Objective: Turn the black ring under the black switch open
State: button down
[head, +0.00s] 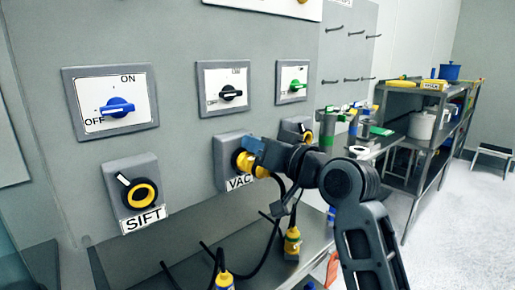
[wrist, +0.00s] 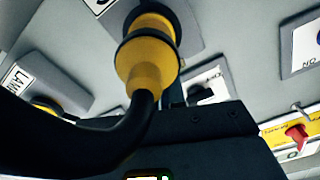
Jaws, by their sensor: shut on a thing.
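The black switch (head: 229,93) is on a white plate on the grey wall panel. Below it is the grey VAC socket (head: 222,168), with a yellow plug (head: 262,172) in it. The black ring (wrist: 183,22) sits around the plug's base in the wrist view. My gripper (head: 256,148) is at this socket, beside the plug, and appears shut on the ring's edge. The fingertips and exact contact are mostly hidden. In the wrist view the yellow plug (wrist: 146,66) has a black cable (wrist: 110,132) running down and left.
A blue switch (head: 117,107) and the SIFT socket (head: 135,193) are to the left. A green switch (head: 296,86) is to the right, above another socket partly hidden by my arm. Hanging cables and yellow plugs (head: 292,243) are close below. A shelf (head: 425,95) stands at right.

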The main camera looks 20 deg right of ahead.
jog(key=n+b, duration=0.1)
jog(key=a+n, duration=0.1)
jog(key=n, duration=0.1)
jog(key=n+b, duration=0.1)
jog(key=n, duration=0.1)
jog(key=shift+s+a+b, duration=0.3)
jog(key=shift+a+b, duration=0.05)
jog(key=n+b, duration=0.1)
jog(key=a+n, duration=0.1)
jog(key=n, duration=0.1)
jog(key=n+b, duration=0.1)
jog(key=n, duration=0.1)
jog(key=shift+s+a+f+b, duration=0.15)
jog(key=shift+s+a+b, duration=0.05)
jog(key=shift+a+b, duration=0.1)
jog(key=shift+n, duration=0.3)
jog(key=c, duration=1.2)
grip_release()
send_near(231, 145)
jog(key=shift+s+d+b, duration=0.2)
jog(key=shift+s+b, duration=0.15)
jog(key=shift+s, duration=0.35)
